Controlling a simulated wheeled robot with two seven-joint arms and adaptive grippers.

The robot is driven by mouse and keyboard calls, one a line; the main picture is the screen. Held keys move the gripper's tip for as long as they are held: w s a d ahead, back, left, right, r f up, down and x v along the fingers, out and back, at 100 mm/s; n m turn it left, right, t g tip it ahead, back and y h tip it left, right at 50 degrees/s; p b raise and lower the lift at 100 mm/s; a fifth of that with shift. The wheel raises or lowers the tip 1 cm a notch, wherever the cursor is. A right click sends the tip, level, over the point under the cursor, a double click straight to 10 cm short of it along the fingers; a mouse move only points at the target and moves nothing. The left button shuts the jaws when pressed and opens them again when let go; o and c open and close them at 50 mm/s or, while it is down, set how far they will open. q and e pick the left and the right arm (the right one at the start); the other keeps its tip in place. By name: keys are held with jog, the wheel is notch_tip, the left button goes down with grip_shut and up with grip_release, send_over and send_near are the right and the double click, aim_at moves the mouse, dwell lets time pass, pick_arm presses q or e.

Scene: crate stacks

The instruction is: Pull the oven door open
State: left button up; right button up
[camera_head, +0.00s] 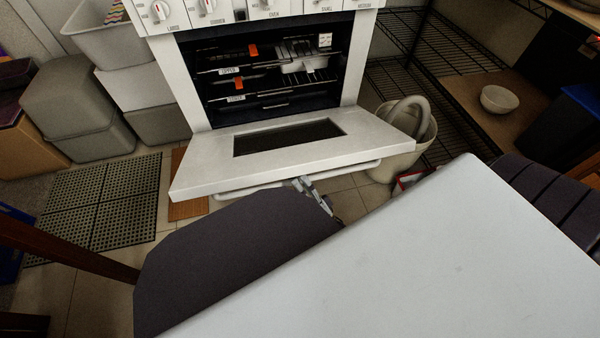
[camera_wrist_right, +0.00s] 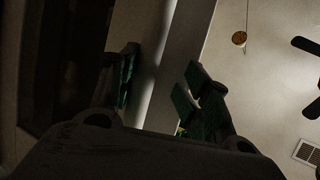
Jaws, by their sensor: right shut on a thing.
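The white oven door (camera_head: 378,140) is swung far down and outward, with a dark window in its middle. The oven's inside (camera_head: 215,60) is exposed, showing racks with orange and white tags and a light-coloured pan. The door's bar handle (camera_head: 350,170) runs along its outer edge. My right gripper (camera_head: 302,184) is at the middle of that handle and is shut on it. In the right wrist view the two green-padded fingers (camera_wrist_right: 160,90) sit on either side of a pale bar; the picture is dark. My left gripper is not in view.
A large white tabletop (camera_head: 440,250) and a dark chair seat (camera_head: 230,250) fill the foreground, close to the handle. Grey bins (camera_head: 65,100) stand left of the oven. A beige bucket (camera_head: 405,150) stands right of the door, near a black wire shelf (camera_head: 440,60).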

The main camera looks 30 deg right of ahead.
jog(key=shift+s+f, duration=0.1)
jog(key=shift+s, duration=0.05)
jog(key=s+d+f, duration=0.2)
jog(key=f, duration=0.5)
jog(key=s+d+f, duration=0.3)
jog(key=f, duration=0.4)
dwell(2.7)
jog(key=shift+a, duration=0.1)
dwell(0.7)
